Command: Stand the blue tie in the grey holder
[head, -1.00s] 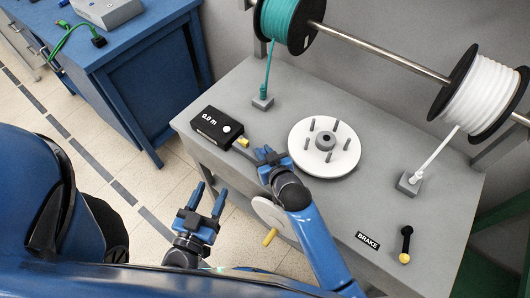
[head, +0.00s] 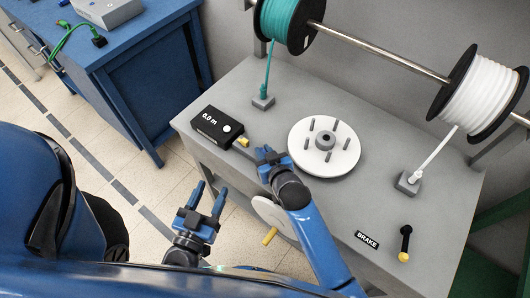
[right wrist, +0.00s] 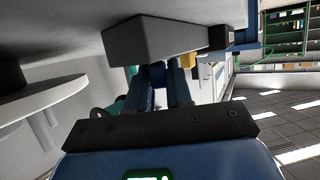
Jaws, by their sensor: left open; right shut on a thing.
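My right gripper (head: 266,155) is shut above the bench, left of the white disc. In the right wrist view, which looks upside down, its blue fingers (right wrist: 160,90) close on a small dark blue piece (right wrist: 158,72) that I take for the blue tie. A grey block (right wrist: 145,38), seemingly the grey holder, sits on the bench right by the fingertips. I cannot tell whether the tie is inside it or only against it. In the head view the gripper hides most of that spot. My left gripper (head: 208,200) is open and empty, off the bench's front edge.
A black 6.0 m counter (head: 216,127) with a small yellow piece (head: 243,141) lies left of my right gripper. The white pegged disc (head: 325,165) is close on its right. Green and white spools (head: 482,98) hang behind. A brake lever (head: 406,240) stands front right.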

